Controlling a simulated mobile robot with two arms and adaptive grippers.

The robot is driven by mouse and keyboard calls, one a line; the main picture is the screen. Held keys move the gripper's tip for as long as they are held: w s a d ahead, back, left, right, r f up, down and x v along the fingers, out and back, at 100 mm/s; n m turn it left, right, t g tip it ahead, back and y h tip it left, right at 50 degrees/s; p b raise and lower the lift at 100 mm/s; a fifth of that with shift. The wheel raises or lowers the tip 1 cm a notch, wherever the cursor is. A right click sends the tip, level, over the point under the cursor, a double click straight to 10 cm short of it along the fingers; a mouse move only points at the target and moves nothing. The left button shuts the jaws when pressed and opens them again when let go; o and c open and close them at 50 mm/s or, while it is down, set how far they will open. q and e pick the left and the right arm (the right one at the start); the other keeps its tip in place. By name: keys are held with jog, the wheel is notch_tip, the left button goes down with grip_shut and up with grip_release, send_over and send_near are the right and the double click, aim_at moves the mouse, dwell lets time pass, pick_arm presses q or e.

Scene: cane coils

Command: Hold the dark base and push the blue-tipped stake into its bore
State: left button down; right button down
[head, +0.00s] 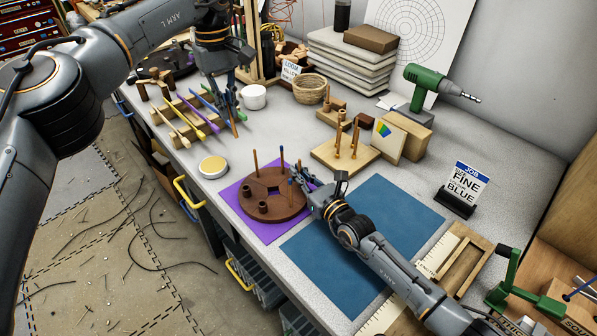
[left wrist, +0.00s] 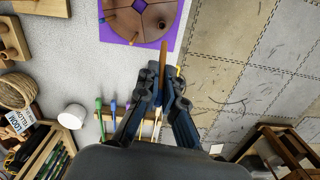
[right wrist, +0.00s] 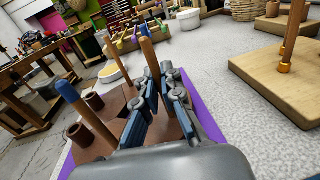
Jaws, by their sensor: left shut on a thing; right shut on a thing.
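The dark base (head: 246,202) is a round brown disc with a square hole and raised collars, flat on a purple mat.
A blue mat (head: 355,245) lies in front. A wooden block with pegs (head: 345,160), a white cup (head: 253,97) and a basket (head: 310,88) stand behind.

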aim_at(235, 134)
pick_arm(q)
jog(key=shift+f, duration=0.1)
jog(key=f+t, duration=0.1)
jog(key=f, duration=0.1)
jog(key=s+f+t+y, duration=0.1)
jog(key=f, duration=0.2)
jog(key=d+f+t, duration=0.1)
jog(key=f, duration=0.1)
jog(key=shift+s+f+y, duration=0.35)
jog(key=shift+s+y, duration=0.05)
jog(key=shift+s+d+f, duration=0.2)
jog(key=shift+s+f, duration=0.05)
jog(key=shift+f, duration=0.1)
jog(key=shift+f, duration=0.15)
jog(key=shift+s+d+x, duration=0.1)
jog(key=shift+s+x, duration=0.1)
jog(key=shift+x, duration=0.7)
jog(key=shift+s+d+x, duration=0.1)
jog(key=shift+s+x, duration=0.05)
jog(key=shift+x, duration=0.75)
jog(key=shift+s+d+x, duration=0.1)
jog(key=shift+s+x, duration=0.1)
jog(key=shift+x, duration=0.65)
jog(key=shift+s+d+x, duration=0.1)
jog(key=shift+s+x, duration=0.1)
jog(key=shift+x, duration=0.8)
jog(key=shift+s+d+x, duration=0.15)
jog(key=shift+s+x, duration=0.05)
jog(key=shift+x, duration=0.8)
